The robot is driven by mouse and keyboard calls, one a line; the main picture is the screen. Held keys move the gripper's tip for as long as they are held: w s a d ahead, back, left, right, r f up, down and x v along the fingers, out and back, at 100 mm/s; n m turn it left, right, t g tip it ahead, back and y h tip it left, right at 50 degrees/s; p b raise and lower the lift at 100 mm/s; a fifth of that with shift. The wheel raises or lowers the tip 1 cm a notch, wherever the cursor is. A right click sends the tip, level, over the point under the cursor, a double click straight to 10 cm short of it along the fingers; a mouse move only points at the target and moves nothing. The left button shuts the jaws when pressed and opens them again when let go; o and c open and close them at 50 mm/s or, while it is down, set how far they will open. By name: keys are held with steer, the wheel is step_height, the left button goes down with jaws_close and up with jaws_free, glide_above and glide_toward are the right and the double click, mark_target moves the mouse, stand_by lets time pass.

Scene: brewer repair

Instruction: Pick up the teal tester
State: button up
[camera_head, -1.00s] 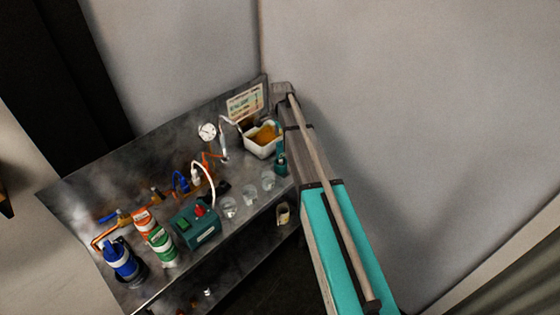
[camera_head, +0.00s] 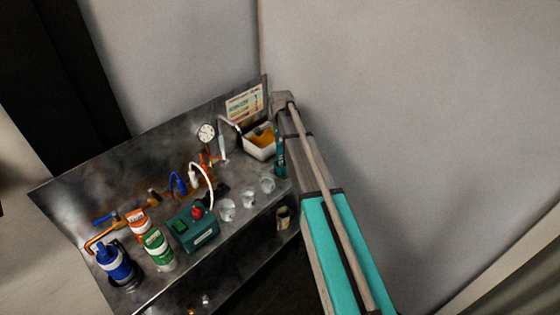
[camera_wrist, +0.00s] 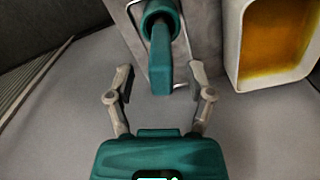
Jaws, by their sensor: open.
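The teal tester (camera_wrist: 160,62) is in the top middle of the wrist view, with a round ring-like part above and a narrow block below. It lies in front of a grey plate with a thin metal wire frame. In the head view the tester (camera_head: 281,157) is small, at the right end of the steel counter. My gripper (camera_wrist: 160,80) is open, its two grey fingers on either side of the tester's lower block, with gaps between. I cannot tell whether the fingers are level with it in depth.
A white tub with orange contents (camera_head: 260,143) stands close beside the tester; it also shows in the wrist view (camera_wrist: 233,45). Several clear cups (camera_head: 248,195), a teal box (camera_head: 194,230) and cans (camera_head: 158,250) stand along the counter. A wall is at the right.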

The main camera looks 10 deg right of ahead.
jaws_close()
stand_by(0.3)
steer(key=shift+r, duration=0.2)
step_height(320, 180, up, 3)
steer(key=p, duration=0.3)
steer(key=s+r+p, duration=0.9)
steer(key=s+p, duration=0.1)
steer(key=s, duration=0.4)
steer(key=shift+r, duration=0.5)
stand_by(0.4)
